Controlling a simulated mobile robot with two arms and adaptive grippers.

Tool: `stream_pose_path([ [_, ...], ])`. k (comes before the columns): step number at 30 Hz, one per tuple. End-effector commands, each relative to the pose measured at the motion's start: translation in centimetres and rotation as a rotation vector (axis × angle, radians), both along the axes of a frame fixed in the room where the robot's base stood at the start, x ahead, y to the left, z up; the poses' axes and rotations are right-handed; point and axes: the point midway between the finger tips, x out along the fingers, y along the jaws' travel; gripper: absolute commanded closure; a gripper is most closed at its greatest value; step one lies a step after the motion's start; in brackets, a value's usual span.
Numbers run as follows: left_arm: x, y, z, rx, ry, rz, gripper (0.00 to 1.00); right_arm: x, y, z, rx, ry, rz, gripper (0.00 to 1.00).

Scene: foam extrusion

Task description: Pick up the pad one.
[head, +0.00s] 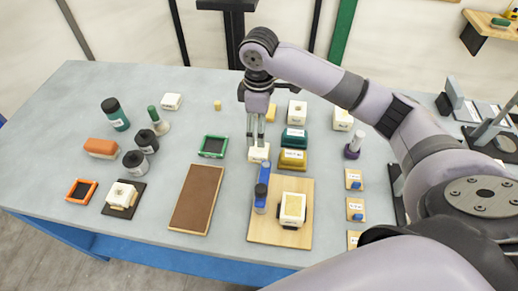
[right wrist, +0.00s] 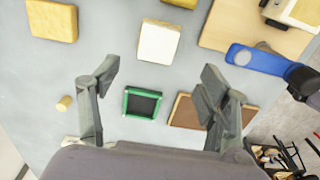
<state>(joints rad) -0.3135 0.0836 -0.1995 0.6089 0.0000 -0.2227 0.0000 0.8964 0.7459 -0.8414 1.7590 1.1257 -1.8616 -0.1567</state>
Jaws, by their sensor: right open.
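No label that clearly reads pad one can be made out. A white block (head: 259,153) lies on the grey table below my right gripper (head: 257,141); it also shows in the right wrist view (right wrist: 159,42), beyond the fingers. My right gripper is open and empty, its fingers (right wrist: 158,84) wide apart. A green-framed dark pad (head: 213,146) lies flat left of the gripper; in the right wrist view it shows between the fingers (right wrist: 142,104). An orange-framed dark pad (head: 81,191) lies at the far left. My left gripper is not in view.
A brown board (head: 196,198) and a wooden board (head: 281,236) lie at the front. Dark bottles (head: 115,114) stand left.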

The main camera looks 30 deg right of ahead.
Motion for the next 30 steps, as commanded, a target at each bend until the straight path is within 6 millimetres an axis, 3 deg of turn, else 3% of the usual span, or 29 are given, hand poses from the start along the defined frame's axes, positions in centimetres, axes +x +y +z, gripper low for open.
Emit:
stream_pose_path([
  [6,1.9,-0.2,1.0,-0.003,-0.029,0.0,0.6,-0.1,0.0,-3.8,0.0,0.003,-0.001,0.3],
  [11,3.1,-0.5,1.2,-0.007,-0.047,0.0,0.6,0.0,0.0,-4.9,0.0,0.001,0.001,0.3],
  [22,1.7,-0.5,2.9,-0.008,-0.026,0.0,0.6,0.0,-0.1,-9.5,-0.001,0.002,0.001,0.3],
  [30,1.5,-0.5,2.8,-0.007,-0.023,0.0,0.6,0.1,-0.1,-10.1,-0.001,-0.001,0.002,0.3],
])
